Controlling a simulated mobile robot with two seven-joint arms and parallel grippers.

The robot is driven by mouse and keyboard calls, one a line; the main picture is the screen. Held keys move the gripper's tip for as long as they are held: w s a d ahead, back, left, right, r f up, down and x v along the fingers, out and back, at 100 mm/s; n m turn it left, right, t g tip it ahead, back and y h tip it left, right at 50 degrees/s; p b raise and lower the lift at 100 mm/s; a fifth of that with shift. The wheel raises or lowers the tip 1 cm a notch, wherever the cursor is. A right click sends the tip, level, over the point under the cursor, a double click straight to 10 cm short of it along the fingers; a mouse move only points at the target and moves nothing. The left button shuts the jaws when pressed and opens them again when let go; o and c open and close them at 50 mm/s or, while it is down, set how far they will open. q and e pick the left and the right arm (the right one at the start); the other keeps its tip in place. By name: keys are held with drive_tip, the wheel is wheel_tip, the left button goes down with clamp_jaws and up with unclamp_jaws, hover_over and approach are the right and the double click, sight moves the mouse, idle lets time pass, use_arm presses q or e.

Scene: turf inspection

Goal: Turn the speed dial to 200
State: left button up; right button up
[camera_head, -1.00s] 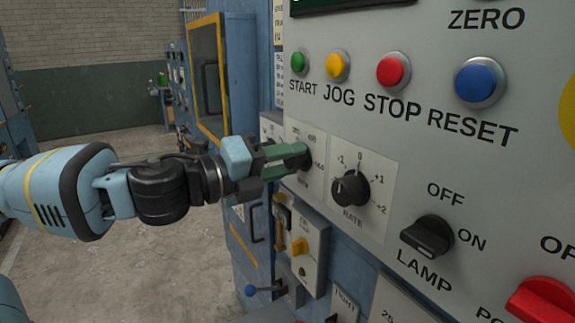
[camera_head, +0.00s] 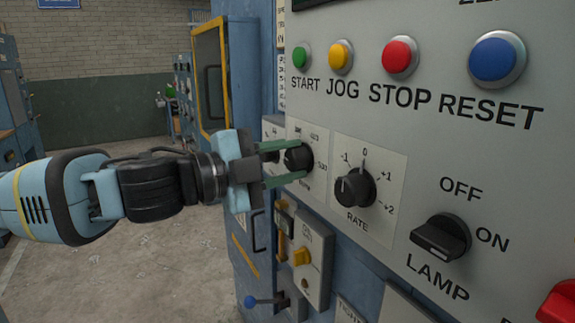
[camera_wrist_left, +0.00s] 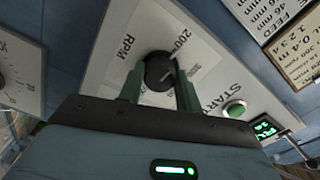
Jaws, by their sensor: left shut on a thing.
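The speed dial (camera_head: 299,158) is a round black knob on a pale plate marked RPM, at the left of the grey control panel in the head view. My left gripper (camera_head: 288,163) has its green fingers on either side of the dial, one above and one below, and is shut on it. In the left wrist view the dial (camera_wrist_left: 157,72) sits between the two fingers (camera_wrist_left: 160,85). A 200 label stands near its upper side there. A light pointer mark shows on the dial, but I cannot tell exactly which number it meets. My right gripper is not in view.
The RATE knob (camera_head: 354,188) is close to the right of the dial. The LAMP switch (camera_head: 440,238) is lower right. START (camera_head: 301,57), JOG (camera_head: 341,57), STOP (camera_head: 400,57) and RESET (camera_head: 497,59) buttons line the panel above. Open floor (camera_head: 130,265) lies at the left.

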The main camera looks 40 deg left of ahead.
use_arm(q)
drive_tip(key=shift+n, duration=0.5)
drive_tip(key=o, duration=1)
